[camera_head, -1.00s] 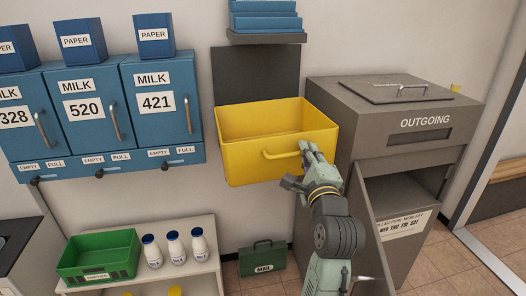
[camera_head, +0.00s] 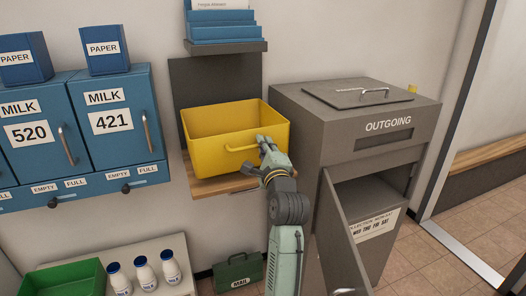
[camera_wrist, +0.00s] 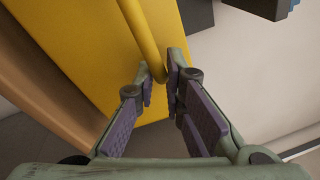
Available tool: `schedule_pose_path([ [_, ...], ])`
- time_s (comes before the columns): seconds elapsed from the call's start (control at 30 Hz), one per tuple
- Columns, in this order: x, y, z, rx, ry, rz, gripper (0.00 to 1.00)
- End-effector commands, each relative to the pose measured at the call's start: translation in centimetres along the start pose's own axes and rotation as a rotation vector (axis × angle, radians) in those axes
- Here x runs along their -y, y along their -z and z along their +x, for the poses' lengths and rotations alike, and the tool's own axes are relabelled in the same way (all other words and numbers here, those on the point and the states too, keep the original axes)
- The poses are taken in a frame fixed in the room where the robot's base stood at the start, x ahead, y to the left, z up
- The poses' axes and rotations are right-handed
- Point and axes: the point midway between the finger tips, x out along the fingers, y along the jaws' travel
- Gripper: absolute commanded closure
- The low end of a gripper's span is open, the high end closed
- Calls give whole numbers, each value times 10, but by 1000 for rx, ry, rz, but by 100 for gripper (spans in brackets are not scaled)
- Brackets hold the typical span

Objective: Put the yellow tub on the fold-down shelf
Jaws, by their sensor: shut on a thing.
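The yellow tub (camera_head: 215,150) is an open-topped box, upright, in the middle of the head view. It is over the fold-down shelf (camera_head: 210,188), a wooden board folded out from a dark wall panel. I cannot tell whether the tub rests on the board or hangs just above it. My gripper (camera_head: 264,142) is at the right end of the tub's front handle. In the wrist view my gripper (camera_wrist: 160,82) is shut on the yellow handle (camera_wrist: 148,45), with the tub wall behind it and the wooden board at the left.
The grey outgoing box (camera_head: 330,130) stands close to the right, its lower door (camera_head: 345,235) open. A small upper shelf (camera_head: 225,47) with blue trays hangs above the tub. Blue milk boxes (camera_head: 115,120) are at left. Below are a green crate (camera_head: 65,280), white bottles and a green mail case (camera_head: 238,272).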

Motion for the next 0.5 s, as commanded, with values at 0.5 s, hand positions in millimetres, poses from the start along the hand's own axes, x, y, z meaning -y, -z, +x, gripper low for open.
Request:
schedule_pose_path([
  [0.5, -32, 14, 10, 1, 5, 0, 100],
])
